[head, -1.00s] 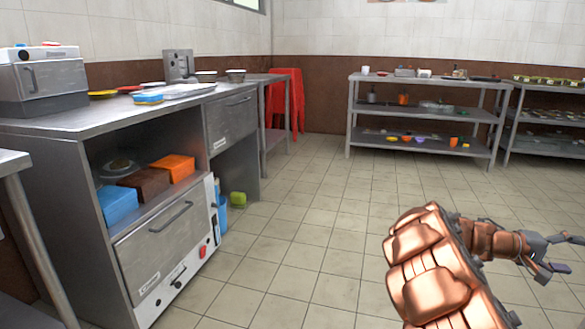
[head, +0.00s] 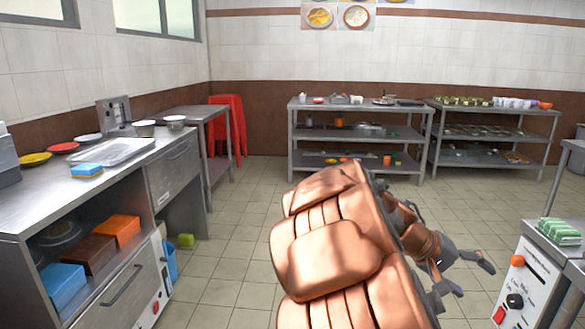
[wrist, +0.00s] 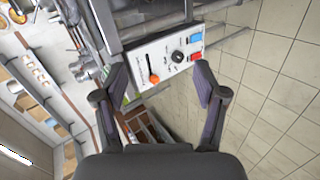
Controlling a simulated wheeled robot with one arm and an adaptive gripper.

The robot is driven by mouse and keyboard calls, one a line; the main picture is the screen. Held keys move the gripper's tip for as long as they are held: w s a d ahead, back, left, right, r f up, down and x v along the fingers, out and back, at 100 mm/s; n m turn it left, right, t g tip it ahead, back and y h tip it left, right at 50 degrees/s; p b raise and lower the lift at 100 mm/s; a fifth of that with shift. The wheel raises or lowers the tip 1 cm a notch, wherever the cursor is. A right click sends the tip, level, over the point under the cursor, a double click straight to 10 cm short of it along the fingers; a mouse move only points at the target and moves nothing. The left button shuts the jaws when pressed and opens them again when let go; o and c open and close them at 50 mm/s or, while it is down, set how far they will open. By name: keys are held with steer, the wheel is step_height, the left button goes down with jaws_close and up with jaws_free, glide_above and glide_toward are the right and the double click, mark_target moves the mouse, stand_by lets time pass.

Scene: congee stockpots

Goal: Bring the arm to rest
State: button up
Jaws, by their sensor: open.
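My copper-coloured arm (head: 325,240) rises from the bottom middle of the head view, bent, over the open tiled floor. My gripper (head: 466,277) is at the right of the arm, partly behind it, with dark fingers spread. In the wrist view my gripper (wrist: 160,82) is open, its two fingers apart with nothing between them. Beyond the fingers is a control panel (wrist: 165,55) with an orange knob, a black knob, and blue and red switches. No held object shows.
A steel counter (head: 125,175) stands at left. Shelf racks (head: 360,135) stand along the back wall, with a red stool (head: 226,125) beside them. An appliance (head: 520,285) with green packets on top stands at right, near my gripper. Free floor (head: 235,240) lies left of my arm.

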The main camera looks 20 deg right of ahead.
steer(key=s+a+r+n+t+y+p, duration=0.1)
steer(key=s+a+r+n+y+p, duration=0.1)
steer(key=a+r+p, duration=0.4)
steer(key=s+a+r+n+t+y+p, duration=0.1)
steer(key=s+a+r+n+y+p, duration=0.2)
steer(key=a+r+p, duration=0.3)
steer(key=s+a+r+n+t+y+p, duration=0.2)
steer(key=s+a+r+y+p, duration=0.2)
steer(key=a+p, duration=1)
steer(key=a+r, duration=0.2)
steer(key=a, duration=0.8)
steer(key=shift+r+p, duration=0.25)
steer(key=shift+p, duration=0.05)
